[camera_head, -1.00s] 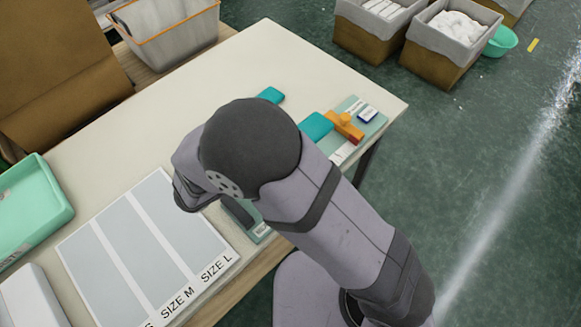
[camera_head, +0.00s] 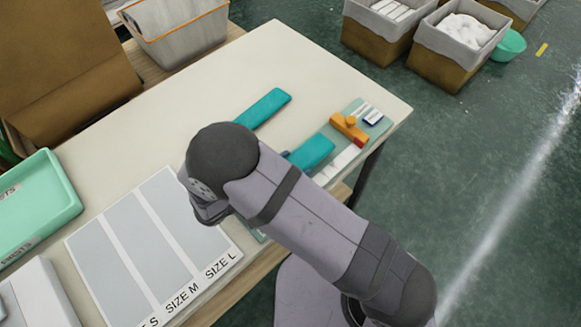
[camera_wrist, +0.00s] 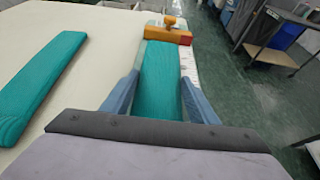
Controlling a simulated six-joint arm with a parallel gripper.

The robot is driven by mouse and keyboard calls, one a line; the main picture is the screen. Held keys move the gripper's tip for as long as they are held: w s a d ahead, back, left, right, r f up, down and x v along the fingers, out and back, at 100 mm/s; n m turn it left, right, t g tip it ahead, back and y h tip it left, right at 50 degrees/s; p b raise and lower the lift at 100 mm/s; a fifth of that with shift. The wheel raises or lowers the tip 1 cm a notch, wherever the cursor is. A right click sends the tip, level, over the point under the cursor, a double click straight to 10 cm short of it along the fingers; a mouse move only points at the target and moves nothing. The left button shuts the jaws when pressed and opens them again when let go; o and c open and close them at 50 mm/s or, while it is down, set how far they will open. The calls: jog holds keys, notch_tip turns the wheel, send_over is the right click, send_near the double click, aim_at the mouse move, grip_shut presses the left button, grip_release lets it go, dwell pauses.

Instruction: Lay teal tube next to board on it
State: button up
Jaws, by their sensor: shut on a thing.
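A teal tube (camera_wrist: 162,85) lies lengthwise between the fingers of my gripper (camera_wrist: 159,79), which is shut on it. In the head view this tube (camera_head: 313,151) shows partly beyond my arm, over the pale green board (camera_head: 347,157). Its far end is close to the orange block on the board. I cannot tell whether it touches the board. A second teal tube (camera_head: 264,108) lies on the table left of the board, apart from it; it also shows in the wrist view (camera_wrist: 40,85).
A size-marked mat (camera_head: 150,250) lies at the left. A mint tray (camera_head: 35,205) stands further left. The table's back middle is clear.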

jog(key=shift+f, duration=0.8)
jog(key=shift+f, duration=0.1)
jog(key=o, duration=1)
jog(key=shift+r, duration=0.2)
jog(key=b+v, duration=0.3)
jog(key=v, duration=0.7)
jog(key=shift+s+a+f, duration=0.1)
jog(key=shift+b+v, duration=0.4)
jog(key=shift+v, duration=0.5)
